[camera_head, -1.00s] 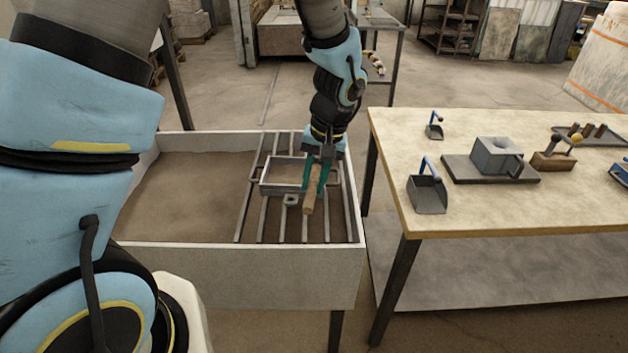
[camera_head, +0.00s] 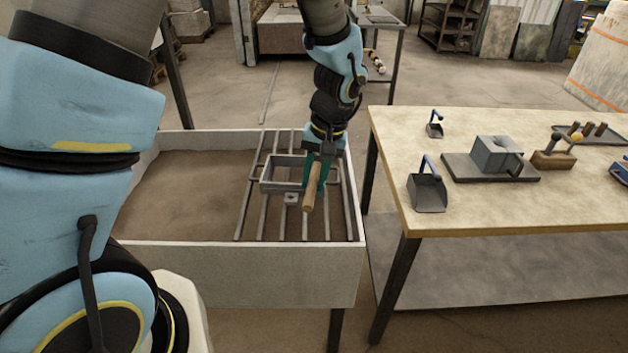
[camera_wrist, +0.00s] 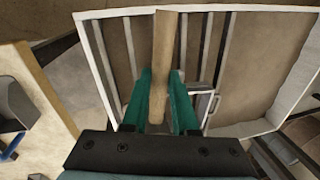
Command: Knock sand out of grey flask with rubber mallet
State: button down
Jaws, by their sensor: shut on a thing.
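The grey flask (camera_head: 280,189) is an open square frame with side handles. It rests on the bars over the sand bin, left of my gripper. My gripper (camera_head: 314,184) is shut on the wooden handle of the mallet (camera_head: 310,197), which slants down toward the front. In the wrist view the handle (camera_wrist: 164,48) passes between the green fingers (camera_wrist: 161,76). The mallet head is hidden in both views. Part of the flask shows right of the fingers in the wrist view (camera_wrist: 203,92).
The white-walled bin (camera_head: 235,262) holds brown sand, with grey bars (camera_head: 249,212) across its right part. A wooden-topped table (camera_head: 480,215) at the right carries blue-handled scoops (camera_head: 428,192), a grey block mould (camera_head: 497,156) and a tool rack (camera_head: 553,160). The bin's left part is clear.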

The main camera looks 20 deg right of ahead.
notch_tip(320, 180, up, 5)
jog(key=p, duration=0.3)
jog(key=shift+r+p, duration=0.1)
jog(key=shift+p, duration=0.2)
dwell(0.5)
